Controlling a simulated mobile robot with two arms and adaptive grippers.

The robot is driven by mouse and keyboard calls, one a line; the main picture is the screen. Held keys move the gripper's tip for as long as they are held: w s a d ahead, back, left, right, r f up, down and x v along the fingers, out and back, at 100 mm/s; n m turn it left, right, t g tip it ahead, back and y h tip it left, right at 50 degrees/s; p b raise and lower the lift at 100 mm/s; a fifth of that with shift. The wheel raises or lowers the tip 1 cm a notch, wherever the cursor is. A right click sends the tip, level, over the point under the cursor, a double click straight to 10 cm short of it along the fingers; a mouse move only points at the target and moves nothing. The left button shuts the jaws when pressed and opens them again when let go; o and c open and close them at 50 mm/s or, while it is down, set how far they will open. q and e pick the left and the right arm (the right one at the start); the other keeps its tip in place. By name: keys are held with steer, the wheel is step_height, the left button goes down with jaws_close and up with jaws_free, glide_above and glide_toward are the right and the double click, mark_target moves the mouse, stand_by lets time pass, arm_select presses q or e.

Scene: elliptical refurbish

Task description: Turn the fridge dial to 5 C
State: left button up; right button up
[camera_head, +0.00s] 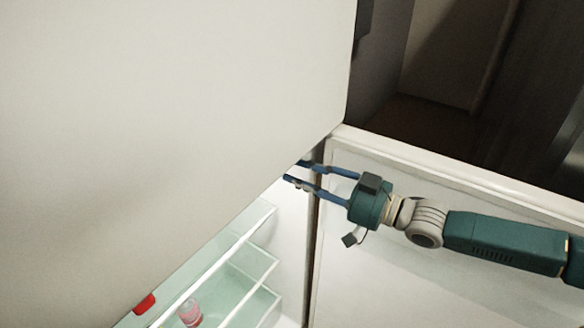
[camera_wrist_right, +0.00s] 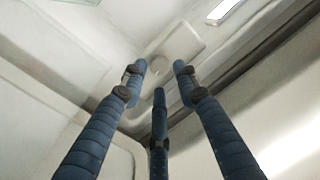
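The fridge has a large white front (camera_head: 170,110) across the left of the head view, with its lit interior (camera_head: 288,225) open below. In the right wrist view a pale housing (camera_wrist_right: 187,45) is fixed under the fridge ceiling, with a faint round dial (camera_wrist_right: 160,65) on it. Its markings cannot be read. My right gripper (camera_head: 296,171) reaches in from the right under the edge of the white front. In the wrist view its blue fingers (camera_wrist_right: 160,76) are spread, with the tips apart around the dial's outline; contact cannot be told. My left gripper is not in view.
The open fridge door (camera_head: 380,165) stands behind and beneath my right arm. Glass shelves (camera_head: 235,268) lie lower in the fridge, with a pink-topped container (camera_head: 190,312) and a red item (camera_head: 145,303). A lit lamp (camera_wrist_right: 222,10) shows at the top of the wrist view.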

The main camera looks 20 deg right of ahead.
steer(key=shift+x, duration=1.25)
jaws_close()
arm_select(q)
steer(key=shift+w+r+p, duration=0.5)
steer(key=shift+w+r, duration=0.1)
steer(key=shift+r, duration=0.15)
arm_select(e)
steer(key=shift+r+n, duration=0.15)
steer(key=shift+n, duration=1.05)
jaws_free()
